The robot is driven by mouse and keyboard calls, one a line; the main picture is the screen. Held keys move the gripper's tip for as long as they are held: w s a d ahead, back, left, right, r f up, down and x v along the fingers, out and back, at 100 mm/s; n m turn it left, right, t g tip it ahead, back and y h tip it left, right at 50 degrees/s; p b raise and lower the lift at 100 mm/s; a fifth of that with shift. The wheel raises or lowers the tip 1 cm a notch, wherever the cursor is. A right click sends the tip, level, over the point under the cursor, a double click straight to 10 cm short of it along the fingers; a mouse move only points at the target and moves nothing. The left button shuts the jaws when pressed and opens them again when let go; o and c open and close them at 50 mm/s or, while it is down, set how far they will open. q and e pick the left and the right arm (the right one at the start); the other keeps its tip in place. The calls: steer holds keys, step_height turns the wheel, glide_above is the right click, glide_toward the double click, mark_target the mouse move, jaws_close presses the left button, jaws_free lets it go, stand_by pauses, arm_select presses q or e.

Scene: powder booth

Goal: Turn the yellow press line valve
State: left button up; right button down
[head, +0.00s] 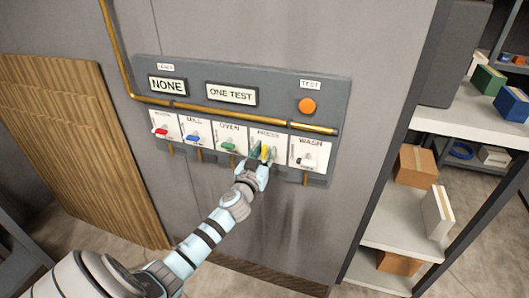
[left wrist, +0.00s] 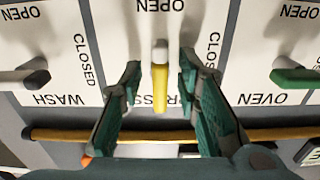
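The yellow press line valve (head: 264,151) is on the PRESS plate of the grey wall panel, fourth from the left. In the left wrist view its yellow lever (left wrist: 160,90) runs down the picture from a pale end, toward the PRESS lettering and away from the OPEN mark. CLOSED is printed at its side. My left gripper (head: 261,157) is at this valve. In the left wrist view its two green fingers (left wrist: 160,72) are open, one on each side of the lever, with a gap on both sides. My right gripper is not in view.
Red (head: 160,131), blue (head: 193,138) and green (head: 229,147) valves are to the left, the grey wash valve (head: 308,160) to the right. A brass pipe (head: 240,116) runs above them. Signs read NONE (head: 167,86) and ONE TEST (head: 231,95). An orange button (head: 307,106) is upper right.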

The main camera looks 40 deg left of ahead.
arm_select(q)
steer(key=shift+c, duration=0.2)
jaws_close()
steer(key=shift+m, duration=0.4)
steer(key=m, duration=0.2)
steer(key=shift+d+m, duration=0.1)
steer(key=shift+m, duration=0.2)
steer(key=m, duration=0.3)
steer(key=shift+f+m, duration=0.1)
steer(key=shift+m, duration=0.3)
steer(key=m, duration=0.5)
steer(key=shift+w+d, duration=0.1)
steer(key=m, duration=0.4)
steer(key=m+p, duration=0.1)
steer(key=shift+f+m, duration=0.25)
steer(key=shift+m, duration=0.15)
